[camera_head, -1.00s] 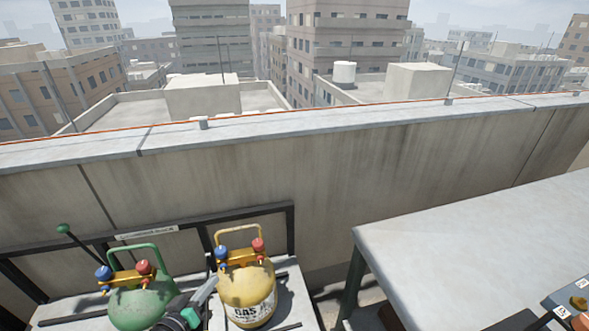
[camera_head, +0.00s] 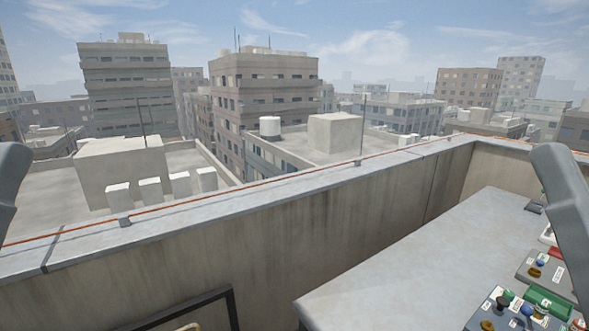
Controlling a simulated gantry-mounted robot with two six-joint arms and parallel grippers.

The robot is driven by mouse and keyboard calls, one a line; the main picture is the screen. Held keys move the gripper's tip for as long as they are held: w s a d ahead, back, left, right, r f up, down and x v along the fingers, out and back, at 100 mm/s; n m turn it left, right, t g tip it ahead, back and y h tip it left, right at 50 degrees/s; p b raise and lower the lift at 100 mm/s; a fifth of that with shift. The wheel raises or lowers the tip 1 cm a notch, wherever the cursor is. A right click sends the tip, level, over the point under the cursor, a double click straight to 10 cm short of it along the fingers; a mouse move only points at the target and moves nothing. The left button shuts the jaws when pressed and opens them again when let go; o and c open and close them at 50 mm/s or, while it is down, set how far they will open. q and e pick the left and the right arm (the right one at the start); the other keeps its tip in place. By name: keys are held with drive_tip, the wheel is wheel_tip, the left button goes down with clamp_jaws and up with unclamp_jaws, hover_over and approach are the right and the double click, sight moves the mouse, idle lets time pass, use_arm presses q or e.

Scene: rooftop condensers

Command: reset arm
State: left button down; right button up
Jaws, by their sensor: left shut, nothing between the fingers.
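No gripper fingers show in the head view now. A grey link of my own arm (camera_head: 10,185) stands at the left edge, and another grey link of mine (camera_head: 562,205) slants down at the right edge. Neither gripper's jaws can be seen.
A concrete parapet (camera_head: 290,235) runs across the roof edge, with an orange line along its top and city buildings beyond. A grey table (camera_head: 390,285) stands at the right. Its left part is bare. Several small panels with coloured knobs (camera_head: 510,310) lie at its right.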

wheel_tip(320, 180, up, 31)
drive_tip(key=p, duration=2.8)
wheel_tip(320, 180, down, 61)
drive_tip(key=b, duration=6)
drive_tip(key=shift+b, duration=0.35)
drive_tip(key=shift+w, duration=0.1)
